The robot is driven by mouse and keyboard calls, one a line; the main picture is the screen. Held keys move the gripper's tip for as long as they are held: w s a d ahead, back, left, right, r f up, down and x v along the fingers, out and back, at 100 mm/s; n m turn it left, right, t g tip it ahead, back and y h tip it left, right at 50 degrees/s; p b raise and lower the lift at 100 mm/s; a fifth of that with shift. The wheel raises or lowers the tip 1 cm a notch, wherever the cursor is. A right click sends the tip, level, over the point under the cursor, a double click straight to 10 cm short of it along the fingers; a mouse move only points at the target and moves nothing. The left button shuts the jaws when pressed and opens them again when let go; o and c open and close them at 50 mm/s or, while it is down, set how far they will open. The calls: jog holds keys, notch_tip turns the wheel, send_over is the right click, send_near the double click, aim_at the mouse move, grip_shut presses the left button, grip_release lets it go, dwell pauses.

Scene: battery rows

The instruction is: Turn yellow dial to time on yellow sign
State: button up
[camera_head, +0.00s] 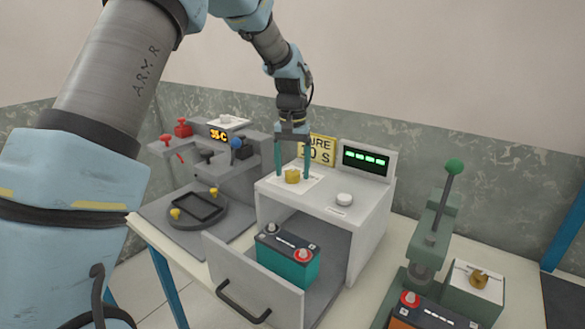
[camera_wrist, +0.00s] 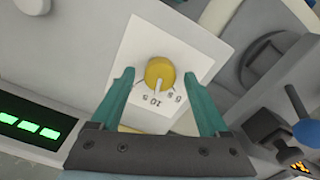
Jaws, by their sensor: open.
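The yellow dial (camera_head: 292,176) sits on a white scale plate on top of the white-grey box. In the wrist view the dial (camera_wrist: 159,73) shows a pale pointer line directed toward the printed 10. My gripper (camera_head: 292,174) is above the box with its teal fingers pointing down, one on each side of the dial. In the wrist view the open fingers (camera_wrist: 160,78) stand apart from the dial, with gaps on both sides. The yellow sign (camera_head: 322,150) stands behind the box; its text is partly hidden by my gripper, leaving "URE" and "0 S" readable.
The box (camera_head: 375,215) has a green-lit display (camera_head: 366,161), a white button (camera_head: 344,199) and an open drawer (camera_head: 243,280) holding a teal battery (camera_head: 285,258). A grey device (camera_head: 195,208) stands left, a green lever press (camera_head: 430,235) right.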

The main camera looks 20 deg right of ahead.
aim_at(292, 172)
notch_tip(292, 172, up, 11)
jog(key=b, duration=0.2)
jog(key=shift+b, duration=0.4)
jog(key=shift+f, duration=0.1)
jog(key=a+f+n, duration=0.2)
jog(key=a+f, duration=0.2)
jog(key=a, duration=0.7)
jog(key=a+f+n, duration=0.2)
jog(key=a+f, duration=0.1)
jog(key=a, duration=0.9)
jog(key=s+a+f+n, duration=0.1)
jog(key=s+a+f, duration=0.2)
jog(key=s+a, duration=0.2)
jog(key=s+a+f+n+t, duration=0.1)
jog(key=s+a+f, duration=0.2)
jog(key=s+a, duration=0.3)
jog(key=a, duration=0.3)
jog(key=shift+f+t, duration=0.15)
jog(key=shift+t, duration=0.15)
